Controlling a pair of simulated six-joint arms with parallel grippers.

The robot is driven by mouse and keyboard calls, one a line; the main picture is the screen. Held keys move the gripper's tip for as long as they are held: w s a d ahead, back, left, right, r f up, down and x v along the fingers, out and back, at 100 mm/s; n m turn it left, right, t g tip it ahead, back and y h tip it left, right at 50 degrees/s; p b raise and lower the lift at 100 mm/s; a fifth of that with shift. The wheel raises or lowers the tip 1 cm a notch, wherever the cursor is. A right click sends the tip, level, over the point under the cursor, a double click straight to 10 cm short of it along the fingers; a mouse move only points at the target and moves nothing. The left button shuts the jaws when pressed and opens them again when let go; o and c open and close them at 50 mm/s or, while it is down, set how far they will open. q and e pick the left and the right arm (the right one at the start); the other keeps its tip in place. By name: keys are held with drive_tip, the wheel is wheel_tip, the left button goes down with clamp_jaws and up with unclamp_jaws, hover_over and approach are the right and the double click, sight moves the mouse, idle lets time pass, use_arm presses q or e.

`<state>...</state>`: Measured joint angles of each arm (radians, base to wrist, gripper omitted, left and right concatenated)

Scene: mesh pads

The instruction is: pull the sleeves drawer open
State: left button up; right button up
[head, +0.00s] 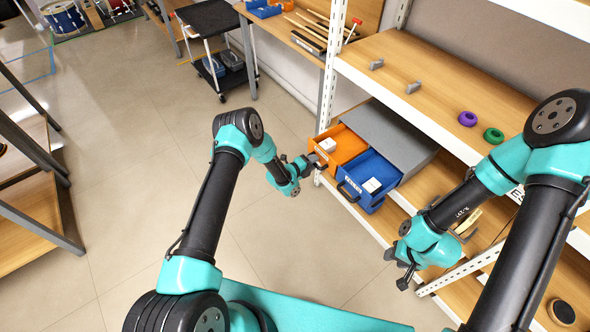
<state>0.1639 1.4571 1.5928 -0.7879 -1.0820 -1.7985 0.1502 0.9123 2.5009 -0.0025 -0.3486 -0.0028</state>
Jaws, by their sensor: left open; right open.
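A grey drawer unit (395,130) sits on the shelf with two drawers standing out of its front. The orange drawer (350,143) is open, with a white item (327,145) inside. The blue drawer (385,172) beside it is also open, with a white item (372,186) inside and a dark handle on its front. The labels are too small to read, so I cannot tell which is the sleeves drawer. My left gripper (312,164) is open at the orange drawer's front, by its handle; contact is unclear. My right gripper (396,268) is open and empty, lower right of the blue drawer.
The shelf rack's white upright (330,85) stands left of the drawers. The upper board (450,75) holds grey blocks, a purple ring (467,118) and a green ring (493,135). A black cart (210,20) stands at the back.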

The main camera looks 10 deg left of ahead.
use_arm(q)
drive_tip(key=v, duration=1.6)
drive_tip(key=shift+s+a+r, duration=0.15)
drive_tip(key=shift+s+a, duration=0.1)
drive_tip(key=s+r+n+g+y, duration=0.3)
drive_tip(key=s+n+g, duration=0.2)
drive_tip(key=s+n, duration=0.7)
drive_tip(key=s+r+n+g+y, duration=0.3)
drive_tip(key=s+n+g, duration=0.3)
drive_tip(key=s+n, duration=0.7)
drive_tip(key=n, duration=0.2)
drive_tip(key=shift+r+n, duration=0.2)
drive_tip(key=shift+n, duration=0.1)
